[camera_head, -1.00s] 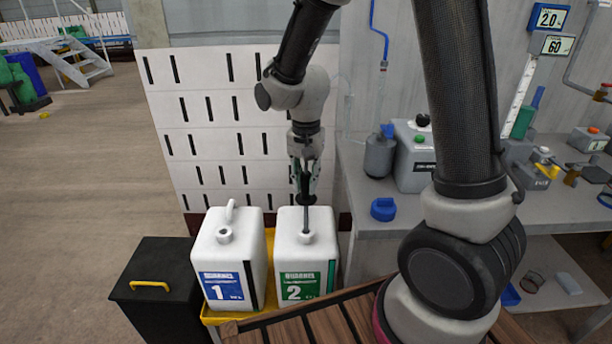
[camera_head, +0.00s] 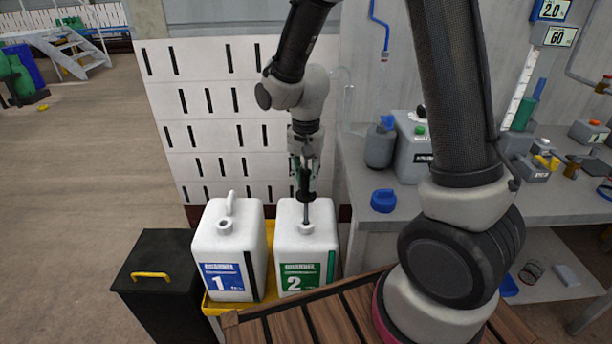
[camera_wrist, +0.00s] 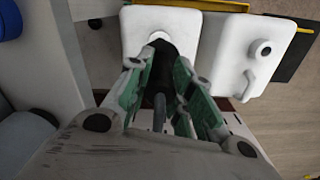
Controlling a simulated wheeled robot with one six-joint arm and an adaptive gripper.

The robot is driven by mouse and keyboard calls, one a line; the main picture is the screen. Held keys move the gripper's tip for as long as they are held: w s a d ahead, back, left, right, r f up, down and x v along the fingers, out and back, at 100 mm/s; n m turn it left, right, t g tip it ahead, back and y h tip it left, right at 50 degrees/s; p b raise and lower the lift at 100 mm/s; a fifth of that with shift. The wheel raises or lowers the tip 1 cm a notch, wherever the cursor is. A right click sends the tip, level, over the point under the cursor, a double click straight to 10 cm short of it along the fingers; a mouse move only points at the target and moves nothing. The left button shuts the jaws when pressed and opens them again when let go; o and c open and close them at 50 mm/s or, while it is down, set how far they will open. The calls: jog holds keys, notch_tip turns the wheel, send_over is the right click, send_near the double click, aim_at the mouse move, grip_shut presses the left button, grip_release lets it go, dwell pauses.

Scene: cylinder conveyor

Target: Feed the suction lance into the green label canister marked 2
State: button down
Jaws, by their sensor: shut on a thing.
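The white canister with the green label marked 2 (camera_head: 318,250) stands upright in the yellow tray. Its open neck (camera_head: 306,229) faces up. My gripper (camera_head: 304,180) is above it, shut on the suction lance (camera_head: 306,213), a thin dark rod held upright with a black collar. The lance's lower end meets the neck and seems to be inside it; its tip is hidden. In the wrist view, the green-padded fingers of my gripper (camera_wrist: 163,98) close around the lance, and the black collar (camera_wrist: 163,65) covers much of the neck of canister 2 (camera_wrist: 134,36).
A white canister with the blue label marked 1 (camera_head: 205,250) stands just left in the same yellow tray (camera_head: 213,306). A black bin (camera_head: 150,260) is further left. A grey bench (camera_head: 365,208) with a blue cap (camera_head: 383,200) is at right. A slotted white panel (camera_head: 215,130) stands behind.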

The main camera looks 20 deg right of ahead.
aim_at(306, 206)
jog(key=shift+f, duration=2.8)
jog(key=shift+f, duration=1.95)
jog(key=shift+f, duration=0.15)
jog(key=c, duration=1.2)
grip_release()
notch_tip(306, 206, up, 12)
